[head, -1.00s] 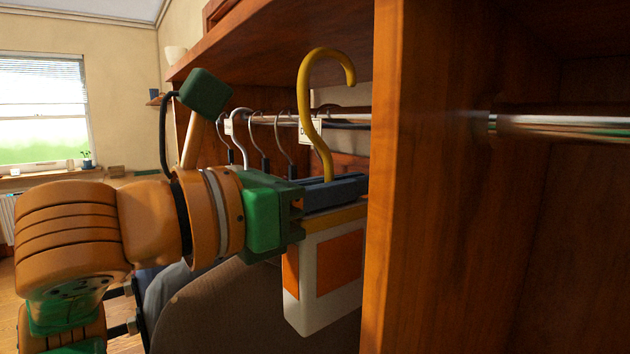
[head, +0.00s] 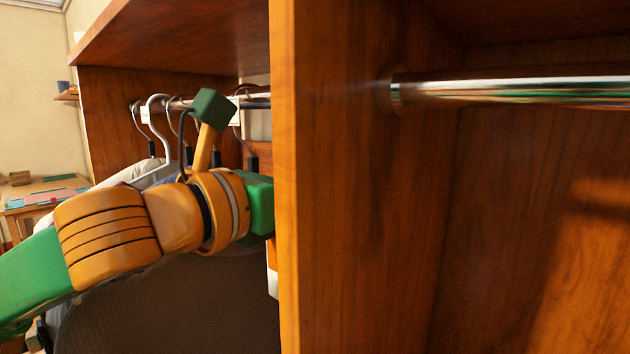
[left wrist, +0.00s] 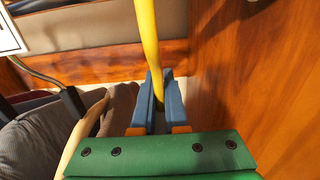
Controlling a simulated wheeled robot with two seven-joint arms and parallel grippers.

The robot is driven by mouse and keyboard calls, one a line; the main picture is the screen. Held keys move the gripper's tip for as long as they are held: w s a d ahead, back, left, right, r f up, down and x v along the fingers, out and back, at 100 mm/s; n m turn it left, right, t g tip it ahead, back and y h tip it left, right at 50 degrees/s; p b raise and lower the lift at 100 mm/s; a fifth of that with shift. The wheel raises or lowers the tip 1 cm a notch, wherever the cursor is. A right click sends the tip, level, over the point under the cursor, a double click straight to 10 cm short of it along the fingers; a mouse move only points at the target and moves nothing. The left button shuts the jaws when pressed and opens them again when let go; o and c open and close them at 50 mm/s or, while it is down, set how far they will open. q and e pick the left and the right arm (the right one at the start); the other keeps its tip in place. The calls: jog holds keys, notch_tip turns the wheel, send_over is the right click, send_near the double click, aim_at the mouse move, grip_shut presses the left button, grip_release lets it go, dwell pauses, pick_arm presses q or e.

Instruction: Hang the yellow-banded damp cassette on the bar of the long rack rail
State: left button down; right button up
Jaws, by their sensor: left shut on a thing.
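My left gripper (left wrist: 156,88) is shut on the damp cassette, its two blue fingers on either side of the yellow hook (left wrist: 148,38). The hook stands up past the top of the left wrist view, so its open end is out of frame. In the head view the wooden divider hides the fingers and nearly all of the cassette; only a thin pale strip of the cassette (head: 272,283) shows at the divider's edge. A bare metal bar (head: 520,92) runs right from the divider. Another bar (head: 180,103), carrying hangers, runs left behind it. My right gripper is out of view.
The upright divider (head: 335,190) stands close to my left wrist, and a wooden wall (left wrist: 255,80) is right of the hook in the wrist view. Several hangers (head: 158,130) and garments fill the left bay. The right bay looks empty. A shelf (head: 170,35) is above.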

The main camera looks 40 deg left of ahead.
pick_arm(q)
jog(key=c, duration=0.9)
grip_release()
jog(key=shift+o, duration=0.2)
jog(key=shift+s, duration=0.2)
jog(key=s+b, duration=0.3)
jog(key=s, duration=0.4)
jog(key=shift+a, duration=0.25)
